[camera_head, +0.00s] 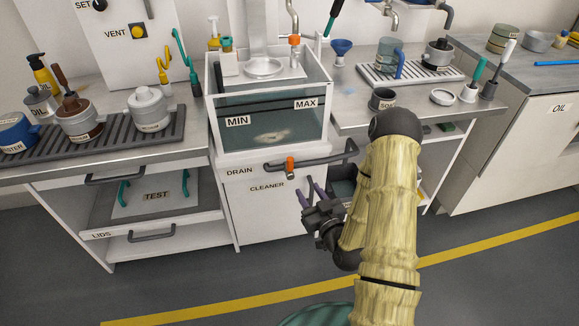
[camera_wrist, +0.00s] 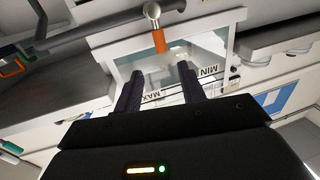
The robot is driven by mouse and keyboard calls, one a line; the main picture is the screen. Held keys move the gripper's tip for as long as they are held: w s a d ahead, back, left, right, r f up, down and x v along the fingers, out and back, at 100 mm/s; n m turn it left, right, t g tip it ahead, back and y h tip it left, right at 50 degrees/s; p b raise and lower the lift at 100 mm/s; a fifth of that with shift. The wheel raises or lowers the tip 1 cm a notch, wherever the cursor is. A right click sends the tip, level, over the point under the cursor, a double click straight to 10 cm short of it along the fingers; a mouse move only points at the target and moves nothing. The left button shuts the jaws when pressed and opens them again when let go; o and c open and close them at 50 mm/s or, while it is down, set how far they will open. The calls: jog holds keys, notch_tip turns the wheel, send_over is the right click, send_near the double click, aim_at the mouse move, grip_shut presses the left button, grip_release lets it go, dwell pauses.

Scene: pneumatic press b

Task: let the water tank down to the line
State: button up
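The clear water tank (camera_head: 270,140) stands in the middle of the counter, with a MIN label (camera_head: 237,121) and a MAX label (camera_head: 306,103) on its front. Grey-green water shows inside; its exact level against the marks is hard to tell. Below it, beside the DRAIN label (camera_head: 239,171), an orange valve handle (camera_head: 290,166) hangs down on a grey pipe. My gripper (camera_head: 312,194) is open and empty, below and right of the handle, apart from it. In the wrist view the orange handle (camera_wrist: 159,41) lies ahead, beyond the gap between my open fingers (camera_wrist: 160,88), with the tank behind.
A grey horizontal pipe (camera_head: 325,157) runs right from the valve. A rack with pots (camera_head: 150,110) stands on the left counter. Small items crowd the right counter. The floor in front is clear.

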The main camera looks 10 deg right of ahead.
aim_at(292, 165)
jog(key=shift+w+a+f+b, duration=0.15)
jog(key=shift+w+b, duration=0.25)
jog(key=shift+b, duration=0.6)
jog(key=shift+w+d+f+b, duration=0.1)
jog(key=shift+w+b, duration=0.25)
jog(key=shift+b, duration=0.65)
jog(key=w+b, duration=0.1)
jog(key=b, duration=0.3)
jog(key=shift+a, duration=0.25)
jog(key=w+b, duration=0.1)
jog(key=w, duration=0.2)
jog(key=w+a+b, duration=0.1)
jog(key=w, duration=0.3)
jog(key=w+a+b, duration=0.1)
jog(key=w, duration=0.3)
jog(key=shift+w+a+r, duration=0.1)
jog(key=shift+r, duration=0.1)
jog(key=shift+c, duration=0.4)
grip_shut()
